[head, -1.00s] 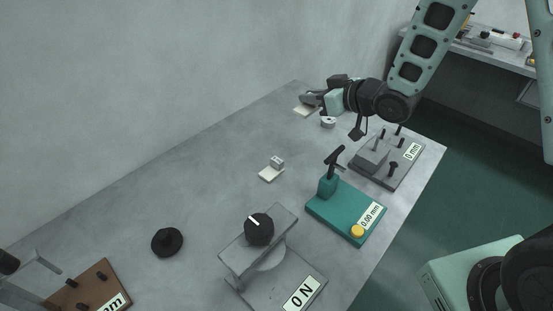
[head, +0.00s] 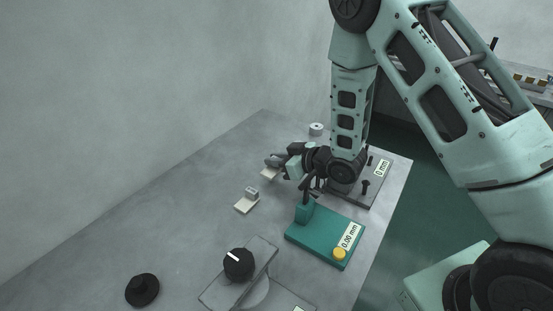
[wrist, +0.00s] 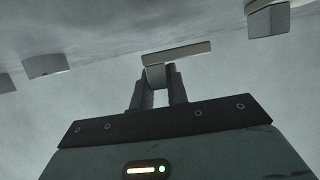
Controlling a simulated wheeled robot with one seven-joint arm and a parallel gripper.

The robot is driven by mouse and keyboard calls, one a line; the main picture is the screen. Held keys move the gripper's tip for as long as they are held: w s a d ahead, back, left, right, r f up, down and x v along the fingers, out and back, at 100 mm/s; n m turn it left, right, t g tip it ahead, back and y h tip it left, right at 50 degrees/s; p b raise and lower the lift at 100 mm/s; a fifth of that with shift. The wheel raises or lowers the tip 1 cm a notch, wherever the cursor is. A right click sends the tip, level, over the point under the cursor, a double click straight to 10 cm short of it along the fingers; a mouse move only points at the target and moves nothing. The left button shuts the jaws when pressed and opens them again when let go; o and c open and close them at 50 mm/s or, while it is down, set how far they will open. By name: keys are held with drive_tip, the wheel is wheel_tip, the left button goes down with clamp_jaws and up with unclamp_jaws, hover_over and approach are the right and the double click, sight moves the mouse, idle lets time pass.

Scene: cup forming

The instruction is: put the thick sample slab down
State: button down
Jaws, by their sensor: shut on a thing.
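My gripper (head: 273,162) is beyond the middle of the bench in the head view, with its jaws pointing left. It is shut on the small grip block (wrist: 155,75) of a pale flat slab, which I take as the thick sample slab (wrist: 190,52). The slab also shows under the jaws in the head view (head: 268,175). Its far side is partly hidden by the gripper. I cannot tell whether it touches the bench or hangs just above it. A similar pale slab (head: 244,207) with a grey block on top lies nearer, apart from the gripper.
The grey bench (head: 185,205) is clear to the left. A teal gauge (head: 325,238) reading 0.00 mm stands at right, with a grey 0 mm fixture (head: 375,187) behind it. A white round piece (head: 316,129) lies farther back. A black knob (head: 142,290) and a dial press (head: 238,265) are nearer.

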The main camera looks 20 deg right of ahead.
drive_tip(key=shift+f+b, duration=0.6)
drive_tip(key=shift+b, duration=0.05)
drive_tip(key=c, duration=1.4)
unclamp_jaws()
drive_tip(key=shift+r, duration=0.1)
drive_tip(key=shift+r+p, duration=0.2)
drive_tip(key=shift+p, duration=0.15)
drive_tip(key=shift+r+p+v, duration=0.2)
drive_tip(key=shift+p+v, duration=0.3)
drive_tip(key=shift+v, duration=2.55)
drive_tip(key=shift+r+p+v, duration=0.15)
drive_tip(key=shift+p+v, duration=0.3)
drive_tip(key=shift+v, duration=2.65)
drive_tip(key=shift+w, duration=0.15)
